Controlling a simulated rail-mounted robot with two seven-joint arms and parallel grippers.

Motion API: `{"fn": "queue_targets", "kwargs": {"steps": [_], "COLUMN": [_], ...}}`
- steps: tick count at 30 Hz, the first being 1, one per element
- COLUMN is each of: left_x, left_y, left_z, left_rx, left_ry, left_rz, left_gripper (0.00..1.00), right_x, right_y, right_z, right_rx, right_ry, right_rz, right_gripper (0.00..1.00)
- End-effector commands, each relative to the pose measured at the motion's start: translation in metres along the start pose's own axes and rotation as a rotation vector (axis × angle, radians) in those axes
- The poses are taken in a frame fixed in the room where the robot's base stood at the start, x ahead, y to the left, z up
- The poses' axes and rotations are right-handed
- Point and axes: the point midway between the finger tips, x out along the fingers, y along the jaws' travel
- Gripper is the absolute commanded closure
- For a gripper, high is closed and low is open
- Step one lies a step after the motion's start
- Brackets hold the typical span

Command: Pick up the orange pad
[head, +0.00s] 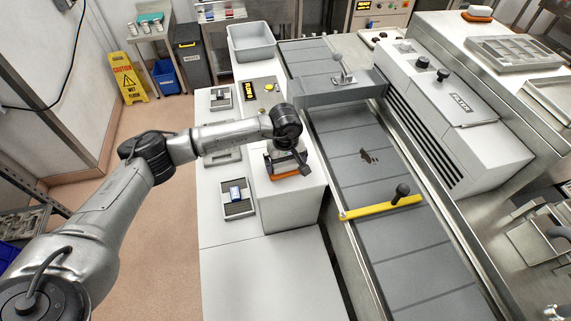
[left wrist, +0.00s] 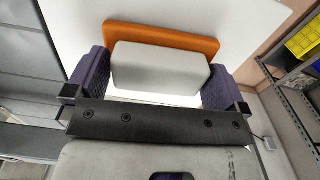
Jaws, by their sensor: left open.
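The orange pad (head: 290,174) sits on the white raised block beside the conveyor in the head view, mostly hidden under my left gripper (head: 286,162). In the left wrist view the orange pad (left wrist: 165,36) shows as an orange slab with a pale grey block on it. My left gripper (left wrist: 155,82) is open. Its two purple-lined fingers stand on either side of the grey block, with some gap visible at the sides. I cannot tell whether either finger touches it. My right gripper is not in view.
The conveyor (head: 365,180) runs to the right, with a yellow bar (head: 382,207) across it. A grey bin (head: 251,42) stands behind. A similar orange-and-white piece (head: 478,13) lies far right.

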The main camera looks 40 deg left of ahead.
Motion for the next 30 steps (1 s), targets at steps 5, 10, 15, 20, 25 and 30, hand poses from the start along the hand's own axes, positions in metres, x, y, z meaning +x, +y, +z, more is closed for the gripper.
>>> {"fn": "queue_targets", "kwargs": {"steps": [5,10,15,20,25,30], "left_x": [0.0034,0.0032,0.003,0.0028,0.0027,-0.0014], "left_y": [0.0,0.0,-0.0001,0.0,0.0,0.0003], "left_z": [-0.0002,-0.0002,-0.0003,-0.0003,-0.0004,-0.0006], "left_rx": [0.0,0.0,0.0,0.0,0.0,0.0], "left_ry": [0.0,0.0,0.0,0.001,0.001,0.001], "left_rz": [0.0,0.0,0.0,0.001,0.001,0.002], "left_gripper": [0.0,0.04,0.2,0.34,0.34,0.34], "right_x": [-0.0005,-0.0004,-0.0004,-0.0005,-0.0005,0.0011], "right_y": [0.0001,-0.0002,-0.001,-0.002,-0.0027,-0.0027], "right_z": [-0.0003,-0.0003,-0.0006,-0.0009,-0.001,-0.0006], "right_rx": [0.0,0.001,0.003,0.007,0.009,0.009], "right_ry": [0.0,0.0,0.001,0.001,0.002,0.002], "right_rz": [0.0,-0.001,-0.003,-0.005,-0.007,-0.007], "right_gripper": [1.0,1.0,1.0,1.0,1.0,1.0]}}
